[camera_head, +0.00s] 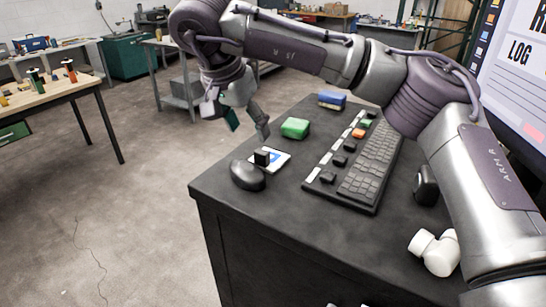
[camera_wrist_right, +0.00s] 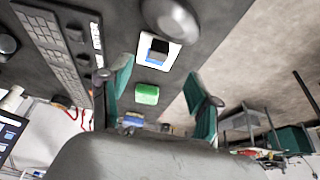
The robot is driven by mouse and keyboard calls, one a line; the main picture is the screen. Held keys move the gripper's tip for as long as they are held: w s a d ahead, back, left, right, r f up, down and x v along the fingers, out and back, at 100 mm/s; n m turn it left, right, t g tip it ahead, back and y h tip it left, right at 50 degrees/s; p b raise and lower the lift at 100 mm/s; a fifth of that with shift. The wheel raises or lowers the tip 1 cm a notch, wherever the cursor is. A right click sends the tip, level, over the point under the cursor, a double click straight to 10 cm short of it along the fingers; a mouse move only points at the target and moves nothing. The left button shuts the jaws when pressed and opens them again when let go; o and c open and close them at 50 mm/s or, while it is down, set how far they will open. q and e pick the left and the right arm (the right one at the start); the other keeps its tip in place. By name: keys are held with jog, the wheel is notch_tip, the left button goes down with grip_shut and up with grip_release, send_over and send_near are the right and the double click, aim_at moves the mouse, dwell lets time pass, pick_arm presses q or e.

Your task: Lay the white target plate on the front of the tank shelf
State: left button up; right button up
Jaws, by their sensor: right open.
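The white plate (camera_head: 284,155) lies flat on the black desk top, beside the mouse. It has a blue patch and a black block-shaped knob on it. It also shows in the right wrist view (camera_wrist_right: 145,55), beyond the fingertips. My right gripper (camera_head: 248,123) is open and empty above the desk's far left edge, apart from the plate. In the right wrist view its two green-padded fingers (camera_wrist_right: 160,70) are spread wide. My left gripper is not in view. I cannot make out the tank shelf in either view.
A black mouse (camera_head: 247,175), a green block (camera_head: 295,128), a blue box (camera_head: 332,98) and a keyboard panel (camera_head: 368,170) are on the desk (camera_head: 300,220). White pipe fittings (camera_head: 436,250) lie at the right. A monitor (camera_head: 518,75) stands behind them. The floor at left is clear.

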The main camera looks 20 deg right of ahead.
aim_at(261, 152)
jog(key=x, duration=0.3)
jog(key=shift+w+f, duration=0.1)
jog(key=shift+w, duration=0.05)
jog(key=d+f+p, duration=0.1)
jog(key=f+p, duration=0.1)
jog(key=shift+w+d+f, duration=0.3)
jog(key=shift+d, duration=0.1)
jog(key=p+x, duration=0.1)
jog(key=x, duration=0.2)
jog(key=shift+w+f, duration=0.2)
jog(key=shift+f, duration=0.05)
jog(key=shift+d+f, duration=0.1)
jog(key=shift+f, duration=0.1)
jog(key=c, duration=0.4)
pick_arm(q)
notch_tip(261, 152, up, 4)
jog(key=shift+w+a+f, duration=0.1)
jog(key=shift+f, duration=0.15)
pick_arm(e)
grip_shut()
